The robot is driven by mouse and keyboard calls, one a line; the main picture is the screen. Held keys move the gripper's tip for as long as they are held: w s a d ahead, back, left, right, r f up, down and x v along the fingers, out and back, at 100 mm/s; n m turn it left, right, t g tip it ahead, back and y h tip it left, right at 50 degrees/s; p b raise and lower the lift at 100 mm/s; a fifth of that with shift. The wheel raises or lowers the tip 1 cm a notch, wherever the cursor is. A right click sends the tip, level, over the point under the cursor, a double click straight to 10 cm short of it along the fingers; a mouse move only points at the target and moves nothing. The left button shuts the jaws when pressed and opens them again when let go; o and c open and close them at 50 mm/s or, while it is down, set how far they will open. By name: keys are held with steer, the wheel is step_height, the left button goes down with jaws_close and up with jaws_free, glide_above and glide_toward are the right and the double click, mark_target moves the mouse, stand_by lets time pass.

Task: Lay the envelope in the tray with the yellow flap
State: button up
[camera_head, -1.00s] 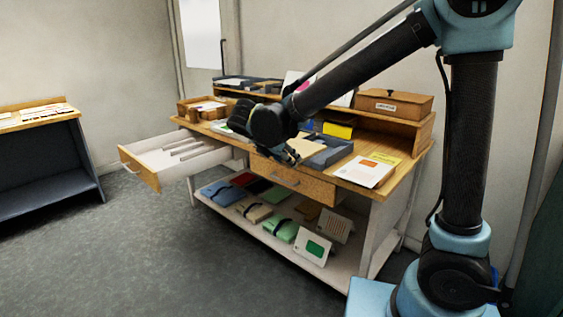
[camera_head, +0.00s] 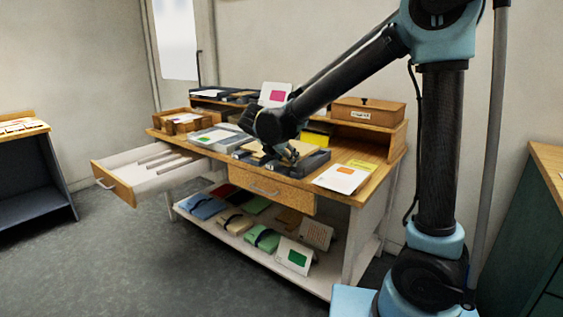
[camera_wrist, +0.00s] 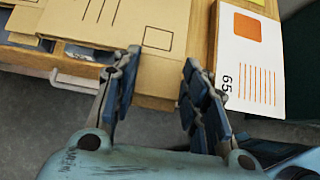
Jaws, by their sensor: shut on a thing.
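My gripper (camera_head: 288,155) is over the front of the desk. In the wrist view, its fingers (camera_wrist: 158,75) are on the near end of a tan envelope (camera_wrist: 145,30) with printed lines and a small box. The envelope also shows behind my gripper in the head view (camera_head: 313,144). It appears above a dark grey tray (camera_head: 318,163), with a yellow flap (camera_head: 315,137) partly showing behind it. My gripper and the envelope hide much of the tray. I cannot tell whether the envelope touches it.
A white sheet with an orange square (camera_head: 341,179) lies right of the tray; it also shows in the wrist view (camera_wrist: 250,60). Another tray (camera_head: 212,138) with a green-marked card stands left. The left drawer (camera_head: 140,178) is open. A wooden box (camera_head: 368,111) stands on the shelf.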

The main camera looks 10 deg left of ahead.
steer(key=shift+w+d+f, duration=0.15)
steer(key=shift+w+d, duration=0.05)
steer(key=shift+w, duration=0.3)
steer(key=shift+s+f, duration=0.1)
steer(key=shift+f, duration=2.3)
steer(key=o, duration=1.1)
steer(key=shift+c, duration=0.2)
steer(key=shift+a, duration=0.1)
steer(key=v, duration=1.1)
steer(key=shift+s+r, duration=0.3)
steer(key=shift+c, duration=0.4)
